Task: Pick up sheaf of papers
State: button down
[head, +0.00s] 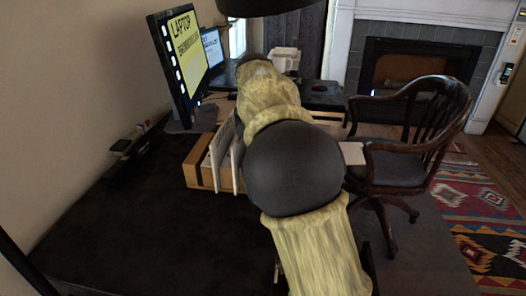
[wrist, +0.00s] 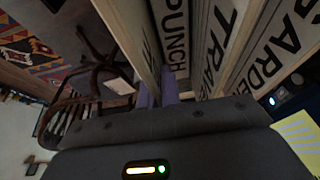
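A small pale flat thing (head: 353,153) shows just right of my arm in the head view, in front of the chair. It may be the sheaf of papers, but I cannot be sure. A similar pale flat patch (wrist: 117,82) lies beside the chair in the wrist view. My gripper (wrist: 155,97) is mostly hidden: the arm covers it in the head view. In the wrist view its fingers show only as small purplish strips at the near ends of the books. I cannot tell whether they are apart or hold anything.
Upright books (wrist: 222,30) with large lettering stand close in front of my gripper. In the head view, books and a wooden holder (head: 196,165) stand left of my arm. A monitor (head: 180,55) is behind them. A wooden chair (head: 415,165) stands at right.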

jog(key=shift+r, duration=0.1)
notch_tip(320, 180, up, 4)
jog(key=shift+r+p, duration=0.25)
jog(key=shift+p, duration=0.95)
jog(key=s+a, duration=0.3)
jog(key=s, duration=1.4)
jog(key=shift+s+a+f+p, duration=0.2)
jog(key=shift+s+f+p, duration=0.1)
jog(key=shift+s+f, duration=0.05)
